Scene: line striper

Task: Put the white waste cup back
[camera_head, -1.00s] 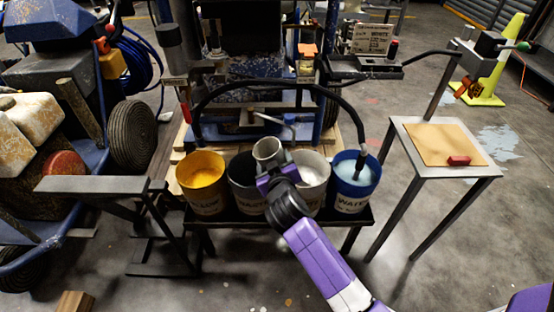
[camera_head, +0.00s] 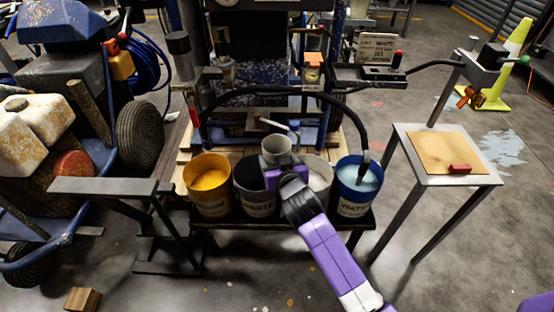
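The white waste cup (camera_head: 277,147) is a pale, open-topped cup. It is upright at my gripper (camera_head: 274,170), above the buckets. My purple gripper is at the front of the cup and appears shut on it; the fingertips are partly hidden by my own wrist. The dark bucket labelled WASTE (camera_head: 252,197) stands just below and left of the gripper. Whether the cup touches anything behind it cannot be told.
The yellow-paint bucket (camera_head: 208,194), a white bucket (camera_head: 318,178) and the blue WATER bucket (camera_head: 356,196) share the low dark bench. A black hose arches over them into the water. A small side table (camera_head: 409,143) with a tan board stands right. A grey stand (camera_head: 104,187) is left.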

